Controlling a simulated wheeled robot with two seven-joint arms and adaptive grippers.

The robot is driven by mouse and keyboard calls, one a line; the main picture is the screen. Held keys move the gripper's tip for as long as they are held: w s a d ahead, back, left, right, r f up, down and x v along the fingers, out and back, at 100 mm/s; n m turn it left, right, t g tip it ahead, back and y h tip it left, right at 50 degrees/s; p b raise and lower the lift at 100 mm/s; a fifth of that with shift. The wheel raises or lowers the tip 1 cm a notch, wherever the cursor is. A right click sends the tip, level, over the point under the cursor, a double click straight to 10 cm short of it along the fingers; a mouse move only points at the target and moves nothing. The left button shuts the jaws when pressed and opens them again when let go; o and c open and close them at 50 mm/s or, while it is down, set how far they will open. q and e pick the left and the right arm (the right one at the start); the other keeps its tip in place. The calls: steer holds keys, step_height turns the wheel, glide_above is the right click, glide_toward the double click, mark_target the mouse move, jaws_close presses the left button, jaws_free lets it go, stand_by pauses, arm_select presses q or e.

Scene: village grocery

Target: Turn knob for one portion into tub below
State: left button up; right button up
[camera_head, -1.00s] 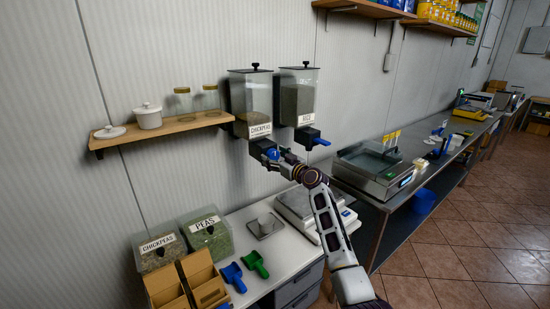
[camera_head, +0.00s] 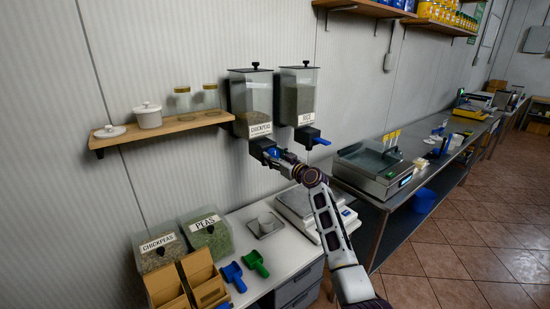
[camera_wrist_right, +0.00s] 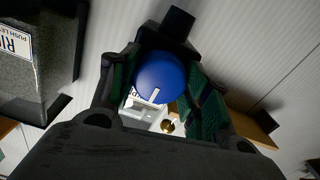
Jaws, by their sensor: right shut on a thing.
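The chickpea dispenser (camera_head: 251,97) hangs on the wall, with a label on its front. Its blue knob (camera_head: 273,152) sits at the black outlet under the hopper. My right gripper (camera_head: 277,156) is shut on the knob. In the right wrist view the round blue knob (camera_wrist_right: 160,77) with a short white mark lies between the two green-padded fingers. A small pale tub (camera_head: 265,218) stands on a square metal plate on the white counter below the dispenser. I cannot see what is in the tub. My left gripper is out of view.
A rice dispenser (camera_head: 297,95) with a blue handle hangs close on the right. A wooden shelf (camera_head: 165,130) with jars is on the left. Bins labelled chickpeas (camera_head: 157,252) and peas (camera_head: 208,236), two scoops and a scale (camera_head: 303,211) stand on the counter.

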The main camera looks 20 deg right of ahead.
steer(key=shift+m, duration=0.3)
steer(key=m, duration=0.3)
steer(key=shift+m, duration=0.3)
steer(key=m, duration=0.3)
steer(key=shift+m+p, duration=0.3)
steer(key=shift+m, duration=0.1)
steer(key=m+p, duration=0.2)
steer(key=m, duration=0.3)
steer(key=shift+m+p, duration=1)
steer(key=shift+m, duration=1.3)
steer(key=o, duration=1)
